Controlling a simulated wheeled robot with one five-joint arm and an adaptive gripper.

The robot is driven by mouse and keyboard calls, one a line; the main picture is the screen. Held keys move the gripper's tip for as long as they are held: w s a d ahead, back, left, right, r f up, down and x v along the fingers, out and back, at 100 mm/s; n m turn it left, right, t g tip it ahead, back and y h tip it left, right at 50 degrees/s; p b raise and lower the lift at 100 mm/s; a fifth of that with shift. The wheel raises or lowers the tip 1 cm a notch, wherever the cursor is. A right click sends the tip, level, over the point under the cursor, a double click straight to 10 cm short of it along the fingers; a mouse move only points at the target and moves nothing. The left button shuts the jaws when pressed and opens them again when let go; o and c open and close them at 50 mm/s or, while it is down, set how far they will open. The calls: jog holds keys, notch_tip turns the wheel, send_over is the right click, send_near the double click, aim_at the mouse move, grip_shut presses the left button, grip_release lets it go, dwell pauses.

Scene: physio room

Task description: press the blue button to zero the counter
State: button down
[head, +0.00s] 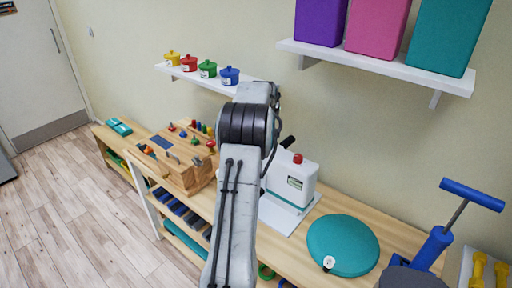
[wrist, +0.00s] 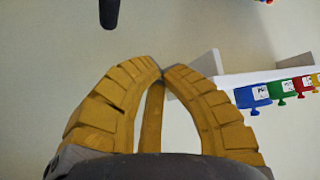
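I cannot make out a blue button or a counter for certain in either view.
A wall shelf (head: 245,86) holds yellow, red, green and blue lidded pots, which appear inverted in the wrist view. A higher shelf (head: 375,62) holds large bins. A teal disc (head: 343,245) and a blue-handled pump (head: 440,235) are on the right. Floor is clear at left.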

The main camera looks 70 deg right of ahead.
jog(key=shift+f, duration=0.15)
dwell(0.4)
jog(key=shift+f+b, duration=2.1)
jog(key=shift+f, duration=1.5)
jog(key=shift+f+b, duration=0.7)
jog(key=shift+b, duration=0.2)
jog(key=c, duration=1.9)
grip_release()
jog(key=shift+c, duration=0.2)
jog(key=shift+f+b, duration=0.95)
grip_shut()
jog(key=shift+r, duration=0.1)
jog(key=shift+r+p, duration=0.6)
jog(key=shift+r, duration=0.25)
jog(key=shift+r, duration=0.1)
jog(key=shift+r+p, duration=1.75)
jog(key=shift+r, duration=0.7)
